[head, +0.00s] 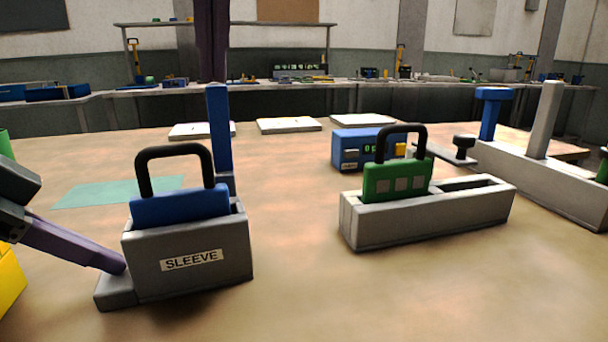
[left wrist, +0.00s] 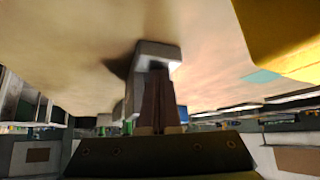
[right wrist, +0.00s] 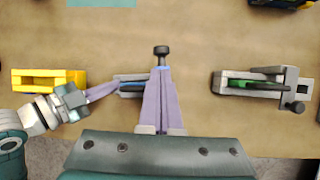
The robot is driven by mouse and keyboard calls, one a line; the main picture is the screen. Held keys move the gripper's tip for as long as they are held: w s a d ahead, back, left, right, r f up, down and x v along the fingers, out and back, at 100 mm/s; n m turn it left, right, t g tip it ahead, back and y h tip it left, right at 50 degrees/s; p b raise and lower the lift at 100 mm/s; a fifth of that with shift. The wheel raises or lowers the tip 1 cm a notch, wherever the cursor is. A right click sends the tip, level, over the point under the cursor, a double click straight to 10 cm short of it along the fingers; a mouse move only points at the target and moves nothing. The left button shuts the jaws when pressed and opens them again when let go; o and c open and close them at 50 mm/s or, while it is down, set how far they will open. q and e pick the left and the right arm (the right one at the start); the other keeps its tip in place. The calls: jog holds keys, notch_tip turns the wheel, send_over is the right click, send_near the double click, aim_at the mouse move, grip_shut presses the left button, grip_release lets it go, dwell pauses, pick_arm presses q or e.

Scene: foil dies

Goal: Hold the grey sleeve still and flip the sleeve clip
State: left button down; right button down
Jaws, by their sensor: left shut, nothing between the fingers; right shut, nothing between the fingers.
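The grey sleeve (head: 240,260), labelled SLEEVE, holds a blue block (head: 180,205) with a black handle. A blue bar (head: 219,130), apparently the sleeve clip, stands upright at its back. My left gripper (head: 122,264) is shut, its tips at the sleeve's left side by the low foot; it also shows in the right wrist view (right wrist: 112,90). In the left wrist view its fingers point at a grey part. My right gripper (head: 212,78) is shut above the bar's top; I cannot tell whether they touch. In the right wrist view its fingers partly hide the sleeve.
A grey tray (head: 430,230) with a green handled block (head: 397,181) stands to the right. Beyond it are a blue box (head: 352,148) and a long grey fixture (head: 550,185) with upright posts. A yellow holder (right wrist: 75,77) lies left. White pads lie at the back.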

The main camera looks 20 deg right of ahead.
jog(key=s+f, duration=1.1)
jog(key=s, duration=0.1)
jog(key=v, duration=0.9)
jog(key=w+f+n+t+y, duration=0.1)
jog(key=w+f+t+y, duration=0.1)
jog(key=w+t, duration=0.1)
jog(key=w+f+n+t+y, duration=0.1)
jog(key=w+n+t+y, duration=0.1)
jog(key=w+t, duration=0.1)
jog(key=w+f+n+t+y, duration=0.1)
jog(key=w+f+t+y, duration=0.1)
jog(key=w+t, duration=0.1)
jog(key=shift+w+f+n+y, duration=0.15)
jog(key=shift+w+n, duration=0.05)
jog(key=shift+w, duration=0.25)
jog(key=shift+w+f+n+y, duration=0.15)
jog(key=shift+w+n, duration=0.05)
jog(key=shift+w, duration=0.25)
jog(key=shift+s+f+t, duration=0.15)
jog(key=shift+f+t, duration=0.2)
jog(key=shift+t, duration=0.35)
send_near(209, 156)
jog(key=v, duration=0.6)
jog(key=shift+f+n+t, duration=0.3)
jog(key=shift+f, duration=0.25)
